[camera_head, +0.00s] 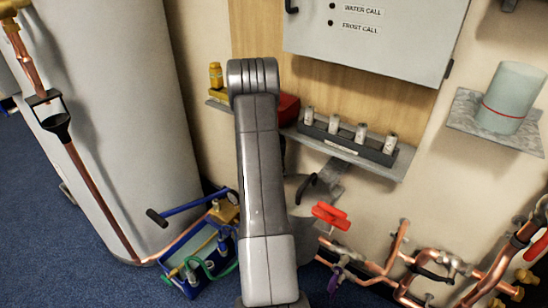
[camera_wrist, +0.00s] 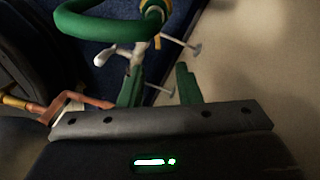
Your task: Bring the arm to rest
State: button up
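My arm (camera_head: 262,170) stands upright in the middle of the head view, its grey links bent over at a rounded joint at the top. It hides part of the wall and shelf behind it. My gripper is not clearly visible in the head view. In the wrist view my gripper (camera_wrist: 159,88) shows two green fingers, set apart on a dark bar. The gap between them looks empty, with floor and small metal parts beyond.
Copper pipework (camera_head: 440,265) with a red-handled valve (camera_head: 330,215) is at lower right. A shelf (camera_head: 392,168) holds a black rack. A control box (camera_head: 370,45) hangs above.

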notch_tip(320, 180, down, 12)
jog(key=b, duration=0.4)
jog(key=shift+r, duration=0.15)
jog(key=shift+s+m, duration=0.2)
jog(key=shift+m, duration=0.2)
jog(key=shift+w+r+n, duration=0.2)
jog(key=shift+n, duration=0.2)
notch_tip(320, 180, up, 12)
jog(key=p, duration=0.5)
notch_tip(320, 180, down, 12)
jog(key=b, duration=0.5)
jog(key=shift+f, duration=0.2)
jog(key=shift+s+f, duration=0.1)
jog(key=shift+s+a+m, duration=0.1)
jog(key=shift+s+m, duration=0.15)
jog(key=shift+m, duration=0.4)
jog(key=shift+s+a+m, duration=0.1)
jog(key=shift+s+m, duration=0.15)
jog(key=shift+m, duration=0.4)
